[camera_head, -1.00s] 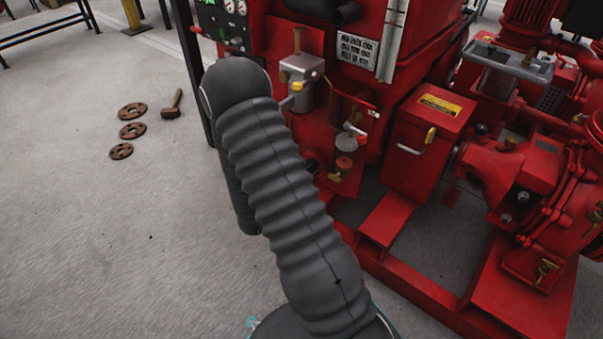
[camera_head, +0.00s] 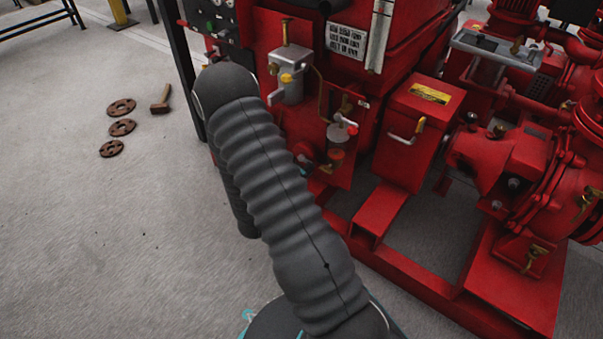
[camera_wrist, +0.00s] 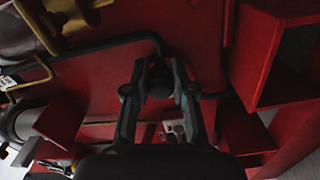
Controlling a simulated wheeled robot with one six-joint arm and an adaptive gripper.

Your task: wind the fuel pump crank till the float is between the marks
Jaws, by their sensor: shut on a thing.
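In the wrist view my gripper (camera_wrist: 158,82) has its two fingers closed around a dark round knob (camera_wrist: 158,88), which looks like the crank handle. A dark bent rod (camera_wrist: 105,45) runs beside the fingertips, in front of red metal. In the head view my dark ribbed arm covers the gripper and the crank. A grey metal pump body (camera_head: 290,80) with a yellow knob shows just right of the arm. A pale upright sight gauge (camera_head: 379,35) is on the red tank above. I cannot make out its float or marks.
A red box with a yellow label (camera_head: 413,120) and the red base frame (camera_head: 400,262) stand right of the arm. A filter bowl (camera_head: 337,150) is close by. Rusty flanges (camera_head: 122,127) and a hammer (camera_head: 161,99) lie on the open concrete floor at left.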

